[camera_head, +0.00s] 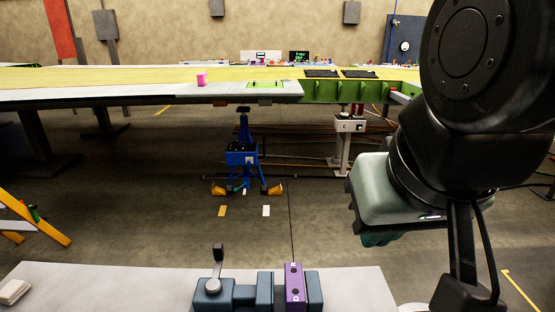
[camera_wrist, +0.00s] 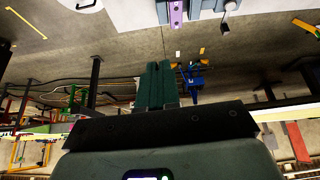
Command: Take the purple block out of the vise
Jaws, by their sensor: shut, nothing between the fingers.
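The purple block (camera_head: 294,287) stands upright between the jaws of the blue-grey vise (camera_head: 224,296), at the front of the light bench. My gripper (camera_head: 385,239) hangs in the air up and to the right of the vise, apart from it, its fingers largely hidden under its body. In the wrist view, which is upside down, my gripper's teal fingers (camera_wrist: 155,68) are together with nothing between them. The purple block also shows there (camera_wrist: 176,14) at the top edge, beside part of the vise (camera_wrist: 196,10).
The vise handle (camera_head: 218,255) sticks up at its left end. The light bench top (camera_head: 110,285) is mostly bare, with a small pale stack (camera_head: 14,291) at its left. Beyond the floor stands a long wing (camera_head: 150,93) with a pink cube (camera_head: 201,80) on it. A blue stand (camera_head: 241,155) is below.

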